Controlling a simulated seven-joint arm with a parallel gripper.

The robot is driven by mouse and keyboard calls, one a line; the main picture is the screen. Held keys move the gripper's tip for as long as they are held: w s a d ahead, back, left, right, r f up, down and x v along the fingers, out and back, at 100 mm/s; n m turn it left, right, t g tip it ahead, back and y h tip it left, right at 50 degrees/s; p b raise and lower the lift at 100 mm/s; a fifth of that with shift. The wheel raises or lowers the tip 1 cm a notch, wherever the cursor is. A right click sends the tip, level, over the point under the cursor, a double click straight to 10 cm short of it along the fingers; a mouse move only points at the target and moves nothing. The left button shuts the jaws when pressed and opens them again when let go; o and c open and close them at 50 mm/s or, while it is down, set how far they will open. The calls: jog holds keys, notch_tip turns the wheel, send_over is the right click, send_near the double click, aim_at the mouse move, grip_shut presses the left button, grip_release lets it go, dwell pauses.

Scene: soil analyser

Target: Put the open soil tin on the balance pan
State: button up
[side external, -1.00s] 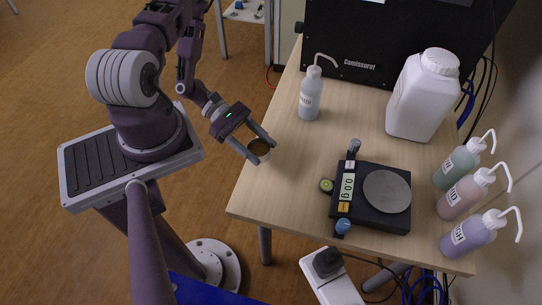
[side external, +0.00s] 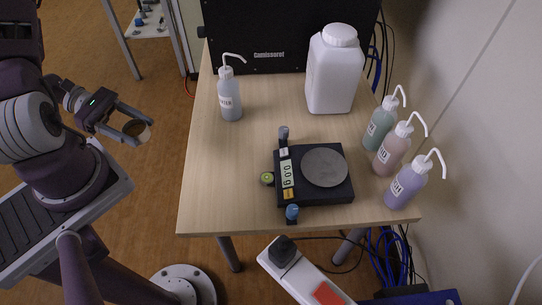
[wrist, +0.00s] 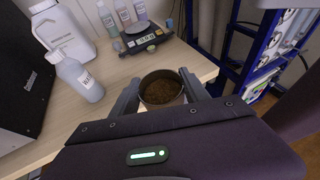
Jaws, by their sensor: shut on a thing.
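The open soil tin (side external: 138,130) is a small round tin with brown soil inside. My gripper (side external: 137,132) is shut on it, one finger on each side, and holds it upright or nearly so, left of the table edge. In the wrist view the soil tin (wrist: 161,88) shows its soil from above, between the fingers. The balance (side external: 314,175) is a black box on the table with a grey round pan (side external: 325,168), which is empty. Its display reads 0.0 g. The balance also shows at the top of the wrist view (wrist: 142,38).
A water wash bottle (side external: 230,98) stands at the table's left side. A large white jug (side external: 334,72) stands behind the balance. Several coloured wash bottles (side external: 392,148) line the right edge. The table (side external: 225,180) is bare left of the balance.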

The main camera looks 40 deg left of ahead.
notch_tip(320, 180, up, 10)
jog(key=shift+f, duration=0.1)
jog(key=w+d+f, duration=0.2)
jog(key=w, duration=0.8)
jog(key=shift+w+d+m, duration=0.2)
jog(key=shift+d+m, duration=0.05)
jog(key=shift+m, duration=0.05)
jog(key=w+d, duration=0.4)
jog(key=w, duration=0.3)
jog(key=r, duration=0.2)
send_over(324, 166)
jog(key=shift+g, duration=0.3)
notch_tip(324, 166, down, 15)
jog(key=shift+f, duration=0.1)
jog(key=shift+f, duration=0.15)
